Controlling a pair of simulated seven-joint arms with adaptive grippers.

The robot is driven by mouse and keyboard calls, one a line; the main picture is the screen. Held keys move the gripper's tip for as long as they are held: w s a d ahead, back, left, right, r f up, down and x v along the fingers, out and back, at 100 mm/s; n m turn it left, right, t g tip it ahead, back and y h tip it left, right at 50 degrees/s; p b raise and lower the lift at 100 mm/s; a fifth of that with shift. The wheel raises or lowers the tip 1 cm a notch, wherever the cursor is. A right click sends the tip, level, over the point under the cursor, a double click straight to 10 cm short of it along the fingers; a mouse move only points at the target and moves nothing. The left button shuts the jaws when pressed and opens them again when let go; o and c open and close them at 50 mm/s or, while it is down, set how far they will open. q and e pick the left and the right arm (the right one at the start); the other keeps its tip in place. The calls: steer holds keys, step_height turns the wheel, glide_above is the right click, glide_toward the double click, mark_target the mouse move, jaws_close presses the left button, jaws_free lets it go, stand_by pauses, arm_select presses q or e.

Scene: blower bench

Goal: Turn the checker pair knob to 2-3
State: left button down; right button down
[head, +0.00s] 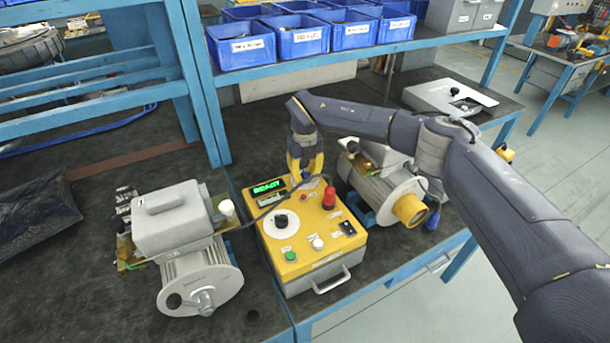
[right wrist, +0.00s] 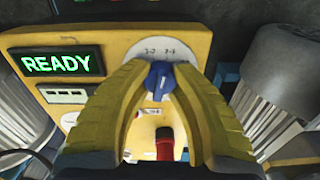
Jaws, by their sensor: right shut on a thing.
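The yellow checker box (head: 312,238) stands on the bench with a green READY display (head: 268,186), which also shows in the right wrist view (right wrist: 56,64). My right gripper (head: 304,172) reaches down to the back right of its panel. In the right wrist view, its yellow fingers (right wrist: 163,74) are closed around a blue knob (right wrist: 158,88) on a white dial. Small marks show above the knob, too blurred to read surely; which one the knob points to I cannot tell. In the head view the fingers hide this knob. My left gripper is not in view.
The box also carries a black knob (head: 281,221) on a white dial, a red part (head: 328,198), and green (head: 290,255) and white (head: 317,243) buttons. Grey blower motors stand close on the left (head: 190,250) and right (head: 385,190). Blue bins (head: 300,38) fill the shelf behind.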

mark_target(305, 172)
steer(key=shift+m, duration=0.5)
steer(key=c, duration=1)
jaws_free()
steer(key=shift+r, duration=0.15)
step_height(305, 172, up, 12)
